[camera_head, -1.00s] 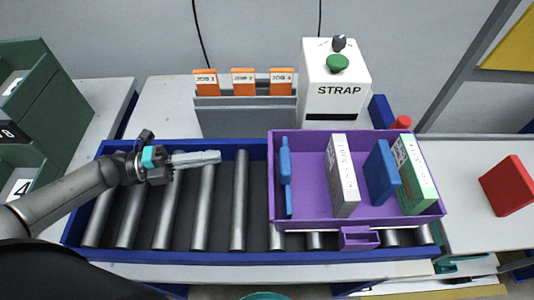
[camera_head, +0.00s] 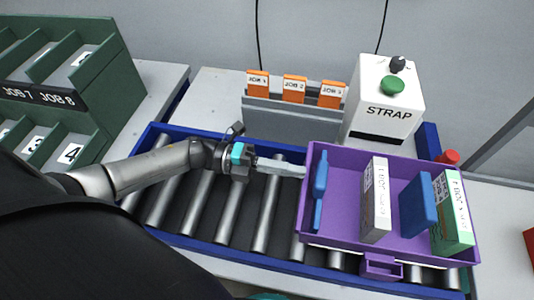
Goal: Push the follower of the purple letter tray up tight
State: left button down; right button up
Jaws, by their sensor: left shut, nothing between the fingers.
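The purple letter tray (camera_head: 345,164) sits on the roller conveyor, toward its right end. Inside it, from left to right, are a thin blue upright plate with a thicker grip (camera_head: 320,180), a white bundle of letters (camera_head: 376,200), a blue block-like plate (camera_head: 417,206) and a green-and-white bundle (camera_head: 452,212). I cannot tell for sure which blue piece is the follower. Gaps show between these pieces. My left gripper (camera_head: 300,171) is shut and empty, its tips at the tray's left wall, left of the thin blue plate. Whether it touches the wall is unclear.
The conveyor has bare rollers (camera_head: 234,205) left of the tray and a blue frame. Behind stand a grey rack with orange job cards (camera_head: 294,89) and the white STRAP machine (camera_head: 384,100). Green numbered pigeonholes (camera_head: 80,95) stand at the left. A red button (camera_head: 449,157) is behind the tray.

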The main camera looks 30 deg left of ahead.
aim_at(327, 177)
pick_arm(q)
jog(key=shift+x, duration=0.9)
jog(key=x, duration=0.8)
jog(key=shift+d, duration=0.1)
